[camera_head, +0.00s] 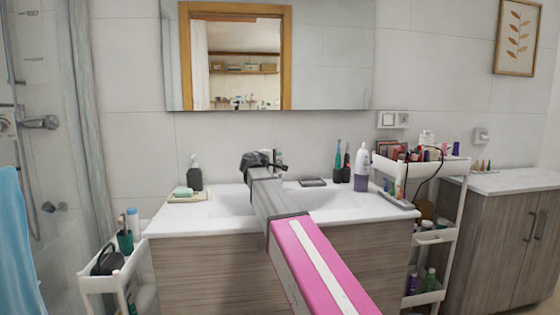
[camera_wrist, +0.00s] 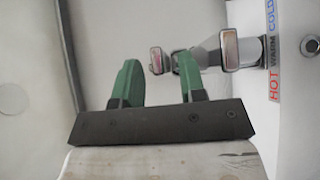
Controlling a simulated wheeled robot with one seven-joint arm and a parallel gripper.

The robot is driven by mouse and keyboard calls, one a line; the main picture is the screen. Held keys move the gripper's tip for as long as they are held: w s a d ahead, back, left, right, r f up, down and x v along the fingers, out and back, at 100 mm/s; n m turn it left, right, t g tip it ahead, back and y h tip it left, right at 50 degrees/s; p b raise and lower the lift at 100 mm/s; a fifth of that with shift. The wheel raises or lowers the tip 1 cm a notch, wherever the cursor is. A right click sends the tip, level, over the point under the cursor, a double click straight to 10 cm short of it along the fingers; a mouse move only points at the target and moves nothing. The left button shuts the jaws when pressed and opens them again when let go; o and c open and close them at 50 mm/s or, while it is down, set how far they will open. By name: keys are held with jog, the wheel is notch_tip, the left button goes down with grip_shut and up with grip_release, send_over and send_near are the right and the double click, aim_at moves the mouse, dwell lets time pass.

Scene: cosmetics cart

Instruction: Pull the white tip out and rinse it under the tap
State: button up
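A bottle-shaped device with a clear purple lower part and a white top (camera_head: 362,168) stands upright at the basin's right rear. Its narrow white tip (camera_head: 363,147) points up. My gripper (camera_head: 258,160) is over the basin, well left of that device. In the head view the tap (camera_head: 278,160) is partly hidden behind my gripper.
The white basin (camera_head: 335,199) lies under my arm. A soap dish (camera_head: 188,196) and dark dispenser (camera_head: 195,174) stand left. Green and red-black toothbrush-like items (camera_head: 342,165) and a dark tray (camera_head: 312,182) stand right of the tap. A crowded white cart (camera_head: 440,237) is at right.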

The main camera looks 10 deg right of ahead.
jog(key=shift+x, duration=1.15)
grip_shut()
jog(key=shift+w+r+n+g+y, duration=0.15)
jog(key=shift+r+n+g+y, duration=0.25)
jog(key=shift+r+n+g, duration=0.3)
